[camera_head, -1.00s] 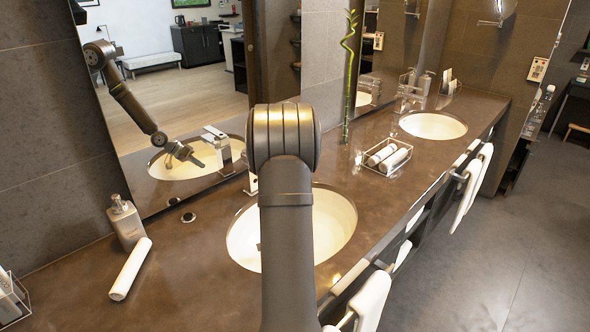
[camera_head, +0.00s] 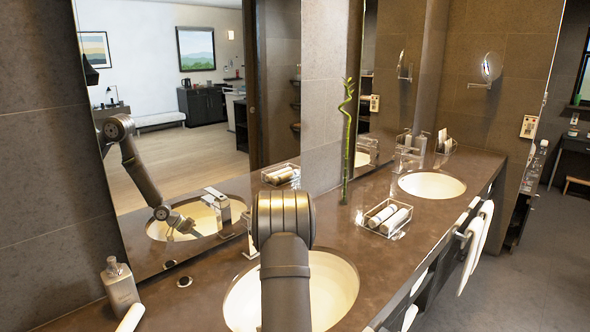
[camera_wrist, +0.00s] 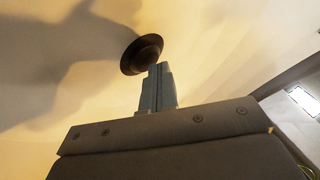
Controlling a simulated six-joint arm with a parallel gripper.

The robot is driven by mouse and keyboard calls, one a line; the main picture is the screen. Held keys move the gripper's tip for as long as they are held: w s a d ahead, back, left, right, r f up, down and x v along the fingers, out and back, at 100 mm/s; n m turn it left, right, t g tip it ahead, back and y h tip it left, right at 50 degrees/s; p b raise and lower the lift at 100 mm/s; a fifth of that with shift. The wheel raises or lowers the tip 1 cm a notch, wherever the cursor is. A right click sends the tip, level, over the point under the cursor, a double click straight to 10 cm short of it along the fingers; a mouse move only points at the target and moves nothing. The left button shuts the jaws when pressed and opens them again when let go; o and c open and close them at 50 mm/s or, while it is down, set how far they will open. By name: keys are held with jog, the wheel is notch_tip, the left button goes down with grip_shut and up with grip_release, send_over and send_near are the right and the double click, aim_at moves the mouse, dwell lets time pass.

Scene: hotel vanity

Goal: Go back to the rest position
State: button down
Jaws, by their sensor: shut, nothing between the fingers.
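My gripper (camera_wrist: 158,70) shows in the wrist view with its fingers together and nothing held. It points into a pale sink basin, toward a dark round drain (camera_wrist: 142,54) that its fingertips overlap in the picture. Whether they touch the drain cannot be told. In the head view my arm rises in front of the near sink (camera_head: 335,292) and hides its middle, so the gripper is hidden there directly. The mirror shows the reflected arm with its gripper (camera_head: 188,228) over the reflected sink.
A soap bottle (camera_head: 121,288) and a white rolled item (camera_head: 131,318) stand and lie at left. A chrome faucet (camera_head: 250,235) is behind the near sink. The far sink (camera_head: 432,185) is clear.

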jog(key=shift+r, duration=5.15)
jog(key=s+a+r+n+g+y, duration=0.1)
jog(key=a+r+y, duration=0.1)
jog(key=a, duration=0.6)
jog(key=s+a+r+n+g+y, duration=0.1)
jog(key=s+a+r+g+y, duration=0.1)
jog(key=a, duration=0.6)
jog(key=s+a+r+n+g+y, duration=0.1)
jog(key=a+r+n, duration=0.1)
jog(key=a, duration=0.7)
jog(key=shift+s+a+r+y, duration=0.15)
jog(key=shift+s+y, duration=0.1)
jog(key=shift+y, duration=0.15)
